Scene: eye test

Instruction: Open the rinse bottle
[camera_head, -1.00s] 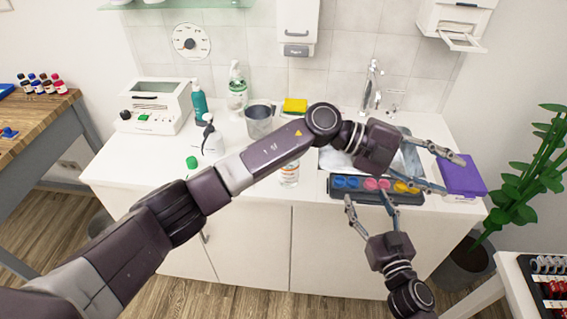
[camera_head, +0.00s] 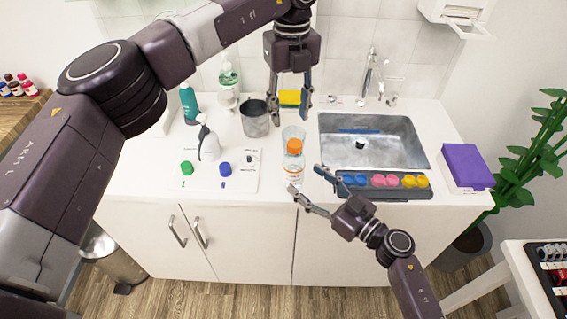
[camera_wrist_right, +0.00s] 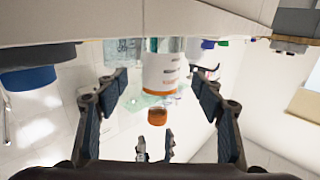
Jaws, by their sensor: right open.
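The rinse bottle (camera_head: 292,173), clear with a white label and an orange cap (camera_head: 294,146), stands upright near the counter's front edge. Its cap is on. In the upside-down right wrist view, the bottle (camera_wrist_right: 160,75) and cap (camera_wrist_right: 157,116) show between my right fingers, farther off. My right gripper (camera_head: 306,179) is open and empty, just in front of and right of the bottle; I cannot tell whether it touches. My left gripper (camera_head: 290,98) is open and empty, pointing down above and behind the cap. Its fingertips (camera_wrist_right: 155,146) also show in the right wrist view.
A clear glass (camera_head: 293,132) stands right behind the bottle. A metal mug (camera_head: 255,120), a white spray bottle (camera_head: 208,146) and a mat (camera_head: 205,183) with green and blue caps are left. The sink (camera_head: 390,155), a colour-cup tray (camera_head: 375,193) and a purple box (camera_head: 467,166) are right.

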